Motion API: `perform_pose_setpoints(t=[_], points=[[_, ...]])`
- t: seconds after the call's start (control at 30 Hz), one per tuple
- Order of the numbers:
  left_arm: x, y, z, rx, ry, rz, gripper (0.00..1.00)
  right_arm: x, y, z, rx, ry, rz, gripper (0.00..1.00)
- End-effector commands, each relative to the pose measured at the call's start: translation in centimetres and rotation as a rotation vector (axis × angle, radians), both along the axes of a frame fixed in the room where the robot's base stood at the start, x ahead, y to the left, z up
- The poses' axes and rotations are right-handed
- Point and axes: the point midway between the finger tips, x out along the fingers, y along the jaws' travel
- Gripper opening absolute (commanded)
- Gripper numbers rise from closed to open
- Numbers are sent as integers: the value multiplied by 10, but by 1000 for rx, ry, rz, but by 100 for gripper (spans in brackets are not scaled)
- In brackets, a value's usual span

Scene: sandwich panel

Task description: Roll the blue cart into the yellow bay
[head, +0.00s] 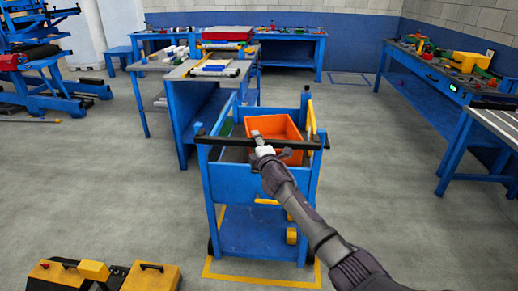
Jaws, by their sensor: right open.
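The blue cart (236,183) stands upright in the middle of the head view. Its black handle bar (222,140) runs across the near end, and an orange bin (281,128) sits in its top tray. The yellow bay (262,283) is a yellow outline on the floor. Its near edge and parts of its sides show around the cart's near end; the rest is hidden by the cart, so I cannot tell whether the whole cart is inside. My right gripper (258,138) is open at the middle of the handle bar; I cannot tell whether it touches. My left gripper is out of view.
A blue workbench (182,97) with parts on it stands just behind the cart. Another blue bench (432,75) runs along the right. A yellow-and-black object (93,271) lies at the near left. A blue floor outline (350,78) shows at the back.

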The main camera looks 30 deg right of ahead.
Motion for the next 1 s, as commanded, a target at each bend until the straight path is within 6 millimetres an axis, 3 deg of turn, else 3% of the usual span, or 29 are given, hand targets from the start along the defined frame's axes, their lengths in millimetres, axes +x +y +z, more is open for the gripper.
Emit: perform_pose_setpoints(t=[0.17, 0.6, 0.8, 1.0], points=[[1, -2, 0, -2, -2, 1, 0, -19, 3, -1, -4, 2, 1, 50], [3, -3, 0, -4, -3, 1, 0, -99, 20, -2, -1, 3, 1, 50], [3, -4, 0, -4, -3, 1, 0, -114, 23, -1, -2, 2, 0, 50], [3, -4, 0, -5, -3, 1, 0, -116, 23, -1, -2, 2, 0, 50]])
